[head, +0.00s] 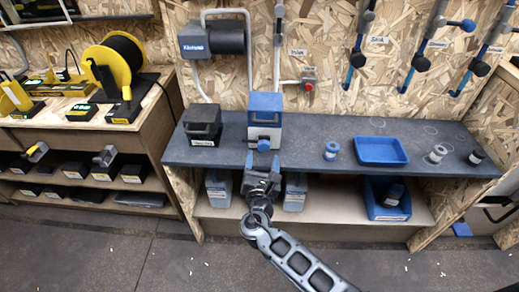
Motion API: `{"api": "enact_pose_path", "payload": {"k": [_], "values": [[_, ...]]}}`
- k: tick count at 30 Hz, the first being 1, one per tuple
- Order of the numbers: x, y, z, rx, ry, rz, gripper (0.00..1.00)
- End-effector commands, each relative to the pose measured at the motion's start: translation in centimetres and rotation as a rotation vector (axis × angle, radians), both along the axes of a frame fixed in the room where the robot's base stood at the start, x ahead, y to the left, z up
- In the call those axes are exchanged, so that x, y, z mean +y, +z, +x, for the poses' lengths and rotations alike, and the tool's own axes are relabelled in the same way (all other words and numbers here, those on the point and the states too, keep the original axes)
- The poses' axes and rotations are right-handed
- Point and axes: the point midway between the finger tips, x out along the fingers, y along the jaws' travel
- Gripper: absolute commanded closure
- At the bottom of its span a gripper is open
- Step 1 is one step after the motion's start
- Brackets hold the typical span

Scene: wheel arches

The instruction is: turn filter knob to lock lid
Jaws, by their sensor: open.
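A box-shaped filter unit (264,109) with a blue lid and a pale body stands on the dark workbench. A small blue knob (263,145) sticks out low on its front, facing me. The lid looks closed. My gripper (262,161) is open, just in front of and slightly below the knob. Its fingers point towards the knob, one to each side. I cannot tell whether they touch it. The gripper and wrist hide part of the bench's front edge.
A black box (203,122) stands left of the filter unit. A blue spool (331,150), a blue tray (381,151) and small containers (438,153) sit to the right.

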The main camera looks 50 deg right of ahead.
Motion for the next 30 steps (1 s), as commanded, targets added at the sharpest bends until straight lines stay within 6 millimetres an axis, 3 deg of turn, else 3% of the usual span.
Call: {"api": "enact_pose_path", "payload": {"k": [9, 21, 30], "values": [[-3.6, 0.0, 2.8, -0.001, -0.001, 0.002, 0.31], [-4.4, 0.0, 3.3, -0.001, 0.0, 0.003, 0.31], [-4.3, 0.0, 3.3, -0.001, 0.0, 0.003, 0.58]]}}
